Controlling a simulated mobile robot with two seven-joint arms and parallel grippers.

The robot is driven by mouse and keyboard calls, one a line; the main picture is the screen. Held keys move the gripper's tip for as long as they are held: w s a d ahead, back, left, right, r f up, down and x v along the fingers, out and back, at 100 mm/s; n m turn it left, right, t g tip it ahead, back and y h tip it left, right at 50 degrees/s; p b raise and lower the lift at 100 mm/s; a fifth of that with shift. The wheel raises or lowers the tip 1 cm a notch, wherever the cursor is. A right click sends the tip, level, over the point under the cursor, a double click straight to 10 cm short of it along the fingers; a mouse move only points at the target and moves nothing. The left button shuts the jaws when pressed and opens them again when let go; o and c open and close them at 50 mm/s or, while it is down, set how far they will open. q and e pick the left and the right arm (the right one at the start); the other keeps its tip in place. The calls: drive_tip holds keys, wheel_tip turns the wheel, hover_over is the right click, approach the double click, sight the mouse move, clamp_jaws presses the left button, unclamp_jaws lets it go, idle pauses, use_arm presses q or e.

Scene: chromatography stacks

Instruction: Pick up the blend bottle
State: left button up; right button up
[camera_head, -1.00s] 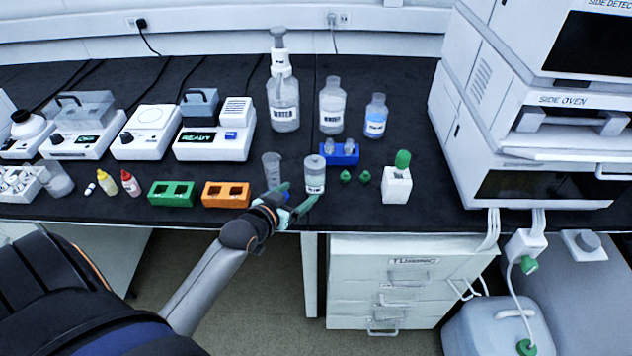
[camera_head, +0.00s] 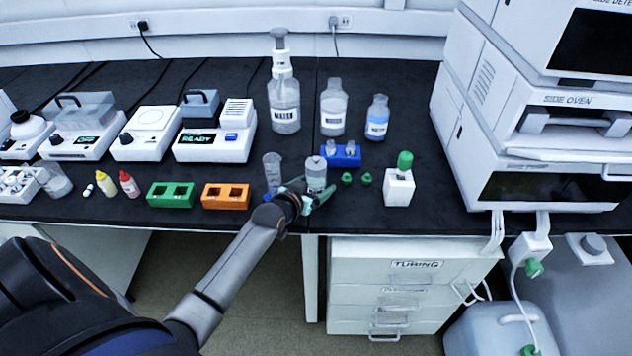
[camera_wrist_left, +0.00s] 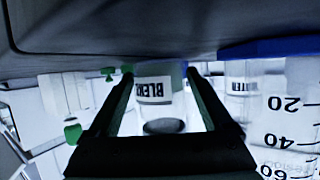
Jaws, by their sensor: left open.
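The blend bottle (camera_head: 316,174) is a small clear bottle standing upright near the bench's front edge. In the left wrist view the blend bottle (camera_wrist_left: 153,88) shows its white label reading "BLEN" and appears upside down. My left gripper (camera_head: 312,190) is at the front of the bottle, low down. In the left wrist view its two green fingers (camera_wrist_left: 160,82) are apart, one on each side of the bottle. I cannot tell whether either finger touches it. My right gripper is not in view.
A graduated cylinder (camera_head: 271,168) stands close on the left. A blue rack (camera_head: 341,157) is just behind, with green caps (camera_head: 347,179) and a white green-topped holder (camera_head: 398,188) to the right. An orange rack (camera_head: 225,196) is further left. Taller bottles (camera_head: 333,108) stand behind.

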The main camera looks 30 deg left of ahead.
use_arm(q)
drive_tip(key=c, duration=1.2)
drive_tip(key=shift+c, duration=0.5)
drive_tip(key=shift+r, duration=0.2)
